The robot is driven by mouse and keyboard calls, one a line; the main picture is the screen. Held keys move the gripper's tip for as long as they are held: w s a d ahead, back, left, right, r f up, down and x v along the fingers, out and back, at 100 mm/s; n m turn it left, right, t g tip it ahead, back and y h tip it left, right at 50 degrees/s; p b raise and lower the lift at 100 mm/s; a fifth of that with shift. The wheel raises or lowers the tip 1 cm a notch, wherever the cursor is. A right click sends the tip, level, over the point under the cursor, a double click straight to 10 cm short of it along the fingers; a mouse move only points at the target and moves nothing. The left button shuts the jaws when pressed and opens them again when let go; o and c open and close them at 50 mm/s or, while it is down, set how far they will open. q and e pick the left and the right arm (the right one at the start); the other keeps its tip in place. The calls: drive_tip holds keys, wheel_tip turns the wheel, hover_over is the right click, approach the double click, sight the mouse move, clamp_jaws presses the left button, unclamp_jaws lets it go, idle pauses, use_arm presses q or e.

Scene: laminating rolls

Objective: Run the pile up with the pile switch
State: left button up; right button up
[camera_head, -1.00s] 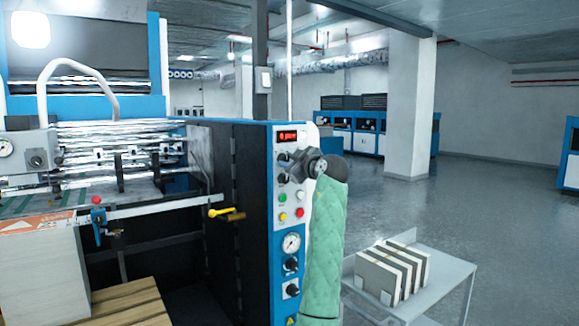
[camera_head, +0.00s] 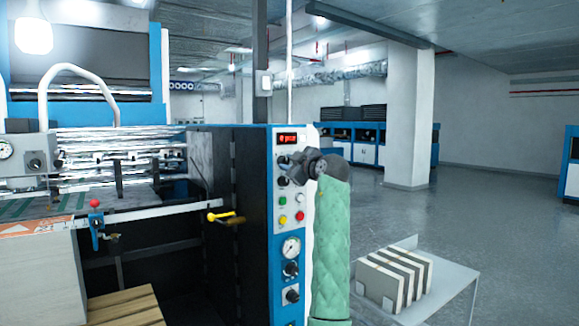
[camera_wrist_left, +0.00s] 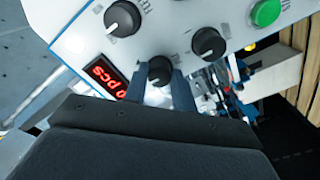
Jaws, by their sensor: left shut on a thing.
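The machine's control panel (camera_head: 288,230) faces me in the head view. My left gripper (camera_head: 298,166) is at its upper part, below the red display (camera_head: 288,138). In the left wrist view my gripper's fingers (camera_wrist_left: 165,82) are shut on a black knob (camera_wrist_left: 160,69), beside the display (camera_wrist_left: 109,76). Its label cannot be read, and the gripper hides it in the head view. My right gripper is not in view.
Other black knobs (camera_wrist_left: 122,18) and a green button (camera_wrist_left: 265,12) are close to the fingers. A yellow-handled lever (camera_head: 220,214) sticks out left of the panel. A low table (camera_head: 440,290) with several blocks stands at the right.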

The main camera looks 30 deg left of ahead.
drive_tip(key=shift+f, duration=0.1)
use_arm(q)
drive_tip(key=o, duration=1)
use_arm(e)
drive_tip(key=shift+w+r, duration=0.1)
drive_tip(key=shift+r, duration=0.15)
use_arm(q)
drive_tip(key=shift+s+d+f, duration=0.1)
drive_tip(key=shift+s+d, duration=0.1)
drive_tip(key=shift+d, duration=0.3)
drive_tip(key=b+v, duration=0.2)
drive_tip(key=v, duration=0.4)
drive_tip(key=shift+d, duration=0.35)
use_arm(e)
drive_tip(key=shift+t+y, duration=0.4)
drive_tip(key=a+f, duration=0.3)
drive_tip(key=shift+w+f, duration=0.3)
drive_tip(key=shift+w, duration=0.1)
use_arm(q)
drive_tip(key=shift+s, duration=0.1)
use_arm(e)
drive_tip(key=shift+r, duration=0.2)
